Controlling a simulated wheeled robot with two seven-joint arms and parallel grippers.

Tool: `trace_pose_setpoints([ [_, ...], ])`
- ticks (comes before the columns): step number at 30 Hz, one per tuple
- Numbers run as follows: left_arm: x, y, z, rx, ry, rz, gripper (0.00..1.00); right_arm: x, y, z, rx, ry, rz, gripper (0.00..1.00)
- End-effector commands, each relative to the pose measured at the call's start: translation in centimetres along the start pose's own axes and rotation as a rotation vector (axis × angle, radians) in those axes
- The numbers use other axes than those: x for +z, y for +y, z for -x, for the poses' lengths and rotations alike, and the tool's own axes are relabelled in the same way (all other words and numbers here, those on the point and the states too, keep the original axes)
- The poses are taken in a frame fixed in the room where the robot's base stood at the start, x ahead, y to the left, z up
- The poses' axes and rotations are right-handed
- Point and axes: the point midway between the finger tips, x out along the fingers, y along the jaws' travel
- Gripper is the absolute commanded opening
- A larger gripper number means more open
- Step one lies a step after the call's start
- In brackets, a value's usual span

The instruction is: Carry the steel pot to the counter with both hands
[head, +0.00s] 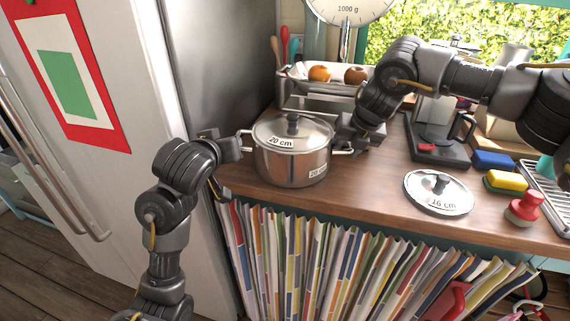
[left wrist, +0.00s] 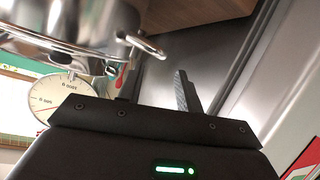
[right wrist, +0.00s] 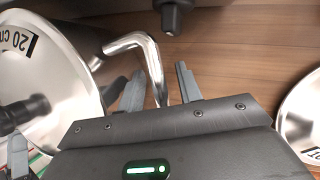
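The steel pot (head: 293,165), with its 20 cm lid (head: 293,131) on, stands upright on the wooden counter (head: 370,190). My right gripper (head: 350,138) is at the pot's right handle. In the right wrist view its fingers (right wrist: 158,88) are apart, with the bent handle (right wrist: 152,62) between them. My left gripper (head: 234,148) is beside the pot's left handle. In the left wrist view its fingers (left wrist: 158,88) are apart, and the handle (left wrist: 147,46) shows near the fingertips, not clearly between them. The pot's far side is hidden.
A 16 cm lid (head: 438,192), a red-handled stamp-like object (head: 524,208), a yellow sponge (head: 506,181) and a blue sponge (head: 493,160) lie to the right. A fruit tray (head: 300,76) and scale (head: 350,10) stand behind. The fridge (head: 110,150) is close on the left.

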Motion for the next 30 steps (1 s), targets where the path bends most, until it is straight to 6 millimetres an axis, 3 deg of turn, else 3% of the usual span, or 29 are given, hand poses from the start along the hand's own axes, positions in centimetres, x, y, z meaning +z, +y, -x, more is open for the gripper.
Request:
trace_pose_setpoints([
  [7, 0.0, 0.0, 3.9, 0.001, 0.001, 0.001, 0.35, 0.0, 0.0, 0.0, 0.000, 0.000, 0.000, 0.35],
  [17, 0.0, 0.0, 4.9, 0.000, -0.001, -0.001, 0.35, 0.0, 0.0, 0.2, 0.000, 0.000, 0.000, 0.35],
  [23, 0.0, 0.0, 4.8, 0.000, -0.001, -0.001, 0.35, 0.1, 0.0, 3.0, 0.002, -0.004, 0.000, 0.35],
  [30, 0.0, 0.0, 4.8, 0.000, -0.001, -0.001, 0.35, 0.1, 0.1, 8.1, 0.002, -0.003, 0.001, 0.35],
])
